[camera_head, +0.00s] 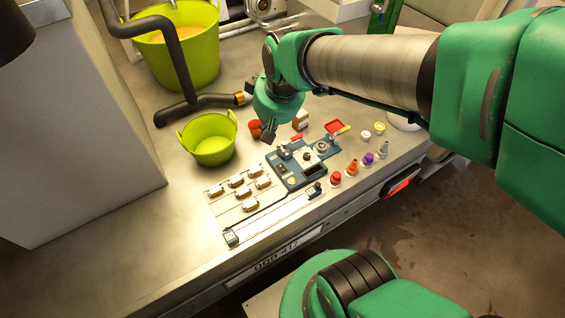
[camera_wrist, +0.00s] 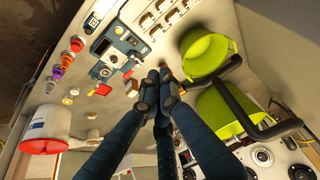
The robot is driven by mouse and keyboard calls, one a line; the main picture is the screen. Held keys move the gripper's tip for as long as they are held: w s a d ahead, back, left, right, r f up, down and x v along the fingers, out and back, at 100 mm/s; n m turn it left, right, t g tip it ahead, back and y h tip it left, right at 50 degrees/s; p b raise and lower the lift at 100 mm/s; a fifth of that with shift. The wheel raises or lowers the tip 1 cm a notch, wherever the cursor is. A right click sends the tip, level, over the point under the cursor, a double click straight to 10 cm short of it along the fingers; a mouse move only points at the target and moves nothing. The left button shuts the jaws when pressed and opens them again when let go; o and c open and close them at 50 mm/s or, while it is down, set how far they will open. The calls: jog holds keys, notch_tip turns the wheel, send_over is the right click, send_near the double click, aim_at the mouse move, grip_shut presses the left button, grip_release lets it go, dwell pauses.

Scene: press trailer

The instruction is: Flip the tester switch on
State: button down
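The tester seems to be the blue-grey device (camera_head: 302,163) on the pale bench top, with small fittings and a round part on it. It also shows in the wrist view (camera_wrist: 121,46), upper left of my fingers. I cannot make out which small part is its switch, or its position. My gripper (camera_head: 268,134) is just behind and left of the device in the head view, seemingly above the bench and apart from it. In the wrist view its dark fingers (camera_wrist: 160,78) come together at the tips, with nothing visible between them.
A small green tub (camera_head: 209,139) stands left of my gripper, and a larger green bucket (camera_head: 184,50) stands behind. A black pipe (camera_head: 196,104) lies between them. Several coloured-capped items (camera_head: 352,168) line the right. A ruler-like strip (camera_head: 272,219) lies in front.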

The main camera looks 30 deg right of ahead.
jog(key=w+d+f+p, duration=0.1)
jog(key=w+d+f, duration=0.1)
jog(key=f, duration=0.5)
jog(key=w+d+f+g+p, duration=0.1)
jog(key=w+d+f, duration=0.2)
jog(key=d+f, duration=0.2)
jog(key=w+d+f+p, duration=0.1)
jog(key=w+d+f, duration=0.1)
jog(key=f, duration=0.7)
jog(key=shift+w+d+f+g+p, duration=0.2)
jog(key=shift+d+f+g+p, duration=0.2)
jog(key=shift+d, duration=0.25)
jog(key=b, duration=0.3)
send_over(282, 168)
jog(key=f, duration=1.1)
jog(key=shift+s+a+f, duration=0.15)
jog(key=shift+s+f, duration=0.05)
jog(key=shift+s, duration=0.1)
jog(key=shift+s+f+b, duration=0.1)
jog(key=shift+f+b, duration=0.45)
jog(key=shift+f, duration=0.5)
